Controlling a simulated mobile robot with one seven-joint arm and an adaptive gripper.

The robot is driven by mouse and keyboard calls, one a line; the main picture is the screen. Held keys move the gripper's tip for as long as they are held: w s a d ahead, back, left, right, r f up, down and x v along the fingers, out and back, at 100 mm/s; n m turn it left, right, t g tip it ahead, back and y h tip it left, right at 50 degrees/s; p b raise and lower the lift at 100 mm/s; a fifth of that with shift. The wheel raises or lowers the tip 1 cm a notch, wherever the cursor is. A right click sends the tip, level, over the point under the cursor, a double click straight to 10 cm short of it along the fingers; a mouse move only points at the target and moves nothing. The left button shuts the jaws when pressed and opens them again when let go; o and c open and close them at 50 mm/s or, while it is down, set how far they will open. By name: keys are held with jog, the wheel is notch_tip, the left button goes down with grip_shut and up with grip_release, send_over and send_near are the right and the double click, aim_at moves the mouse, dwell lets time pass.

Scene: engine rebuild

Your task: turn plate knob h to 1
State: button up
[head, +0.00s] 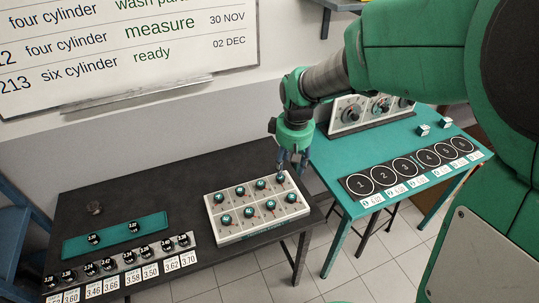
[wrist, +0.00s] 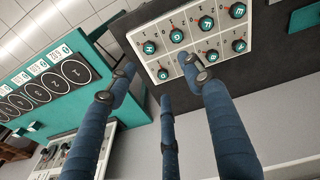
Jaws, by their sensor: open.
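The white knob plate (head: 256,233) lies on the dark bench, with two rows of round dark knobs with teal lettered tops. Knob H (head: 291,198) is at the near right corner of the plate; in the wrist view knob H (wrist: 149,47) is at the left end of its row. Its pointer setting is too small to read. Knob D (wrist: 162,74) is beside it. My gripper (head: 293,168) is open and empty, pointing down above the plate's right end near knob D. In the wrist view its blue fingers (wrist: 163,78) are spread, apart from knob H.
A teal table (head: 334,178) with numbered circles and a dial panel (head: 371,110) stands to the right, across a gap. On the dark bench's left are a teal tray (head: 114,236) and a row of black parts with number cards. The bench behind the plate is clear.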

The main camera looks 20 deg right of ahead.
jog(key=n+g+p, duration=0.1)
jog(key=g+p, duration=0.1)
send_over(292, 196)
notch_tip(292, 196, down, 10)
jog(key=shift+f, duration=0.1)
jog(key=shift+f, duration=0.1)
notch_tip(292, 196, down, 14)
jog(key=shift+r+b, duration=0.2)
jog(key=shift+b, duration=0.6)
jog(key=c, duration=1.1)
